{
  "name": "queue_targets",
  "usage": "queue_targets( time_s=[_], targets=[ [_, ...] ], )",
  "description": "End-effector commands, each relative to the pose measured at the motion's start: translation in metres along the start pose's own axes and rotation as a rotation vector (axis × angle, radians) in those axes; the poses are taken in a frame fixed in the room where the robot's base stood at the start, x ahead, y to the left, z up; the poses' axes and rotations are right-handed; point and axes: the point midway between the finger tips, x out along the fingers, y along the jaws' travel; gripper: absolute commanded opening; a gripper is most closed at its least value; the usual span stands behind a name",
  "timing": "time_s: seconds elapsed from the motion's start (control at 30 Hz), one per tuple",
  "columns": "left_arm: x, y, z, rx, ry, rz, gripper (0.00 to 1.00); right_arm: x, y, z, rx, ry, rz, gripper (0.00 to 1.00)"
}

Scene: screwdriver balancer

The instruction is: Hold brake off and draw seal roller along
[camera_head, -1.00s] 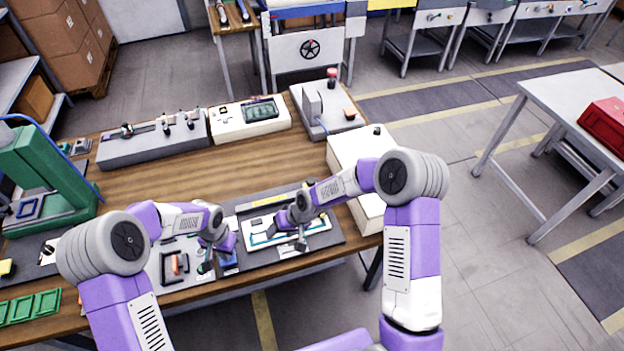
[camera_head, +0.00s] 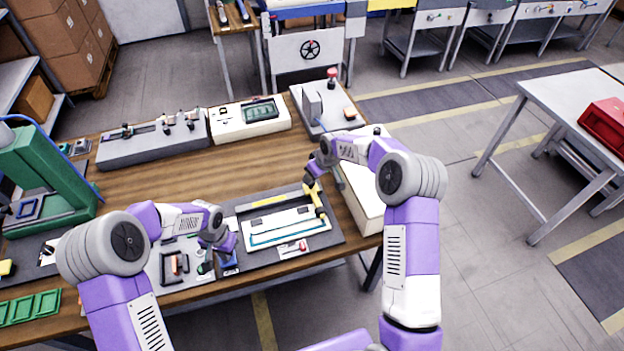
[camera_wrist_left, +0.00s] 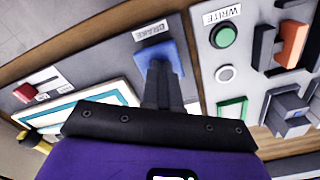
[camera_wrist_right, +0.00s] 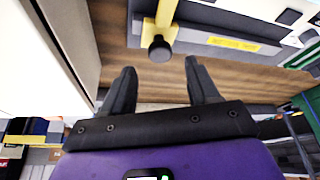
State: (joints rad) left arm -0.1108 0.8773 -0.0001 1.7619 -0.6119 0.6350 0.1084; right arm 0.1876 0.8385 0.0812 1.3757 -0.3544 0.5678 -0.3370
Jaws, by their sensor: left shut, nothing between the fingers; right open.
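The blue brake pad (camera_head: 229,262) sits at the front of the dark panel; in the left wrist view the pad (camera_wrist_left: 155,55) lies beside a BRAKE label. My left gripper (camera_wrist_left: 161,75) is shut and empty, its fingertips on or just over the pad; whether they press it I cannot tell. The yellow seal roller (camera_head: 315,202) stands across the right end of the white and teal bed (camera_head: 262,240). In the right wrist view the roller (camera_wrist_right: 166,12) ends in a black knob (camera_wrist_right: 160,49). My right gripper (camera_wrist_right: 160,68) is open and empty, with the knob just beyond its fingertips.
A cream box (camera_head: 362,200) stands close on the right of the bed. A green WRITE button (camera_wrist_left: 223,36) and an orange lever (camera_wrist_left: 293,42) are beside the brake. A red slider (camera_head: 303,246) lies at the bed's front. Bare wood (camera_head: 230,170) lies behind the bed.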

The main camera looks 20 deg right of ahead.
Motion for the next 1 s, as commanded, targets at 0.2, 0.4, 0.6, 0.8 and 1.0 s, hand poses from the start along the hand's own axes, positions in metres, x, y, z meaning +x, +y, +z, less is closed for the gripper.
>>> queue_targets(
  time_s=[0.2,0.4,0.6,0.8,1.0],
  targets=[
    [0.001,0.0,0.001,0.0,-0.003,0.001,0.0,0.035,0.0,0.0,0.001,-0.001,0.0,0.6],
    [0.001,0.0,0.001,0.0,-0.002,0.001,0.0,0.046,0.0,0.0,0.001,0.001,0.0,0.6],
    [0.001,0.0,0.001,0.0,-0.002,0.001,0.0,0.047,0.0,0.0,0.001,0.001,0.0,0.6],
    [0.001,0.0,0.001,0.0,-0.002,0.001,0.0,0.047,0.0,0.0,0.001,0.001,0.0,0.38],
    [0.001,0.0,0.001,0.0,-0.003,0.001,0.0,0.047,0.0,0.0,0.001,0.001,0.0,0.08]
  ],
)
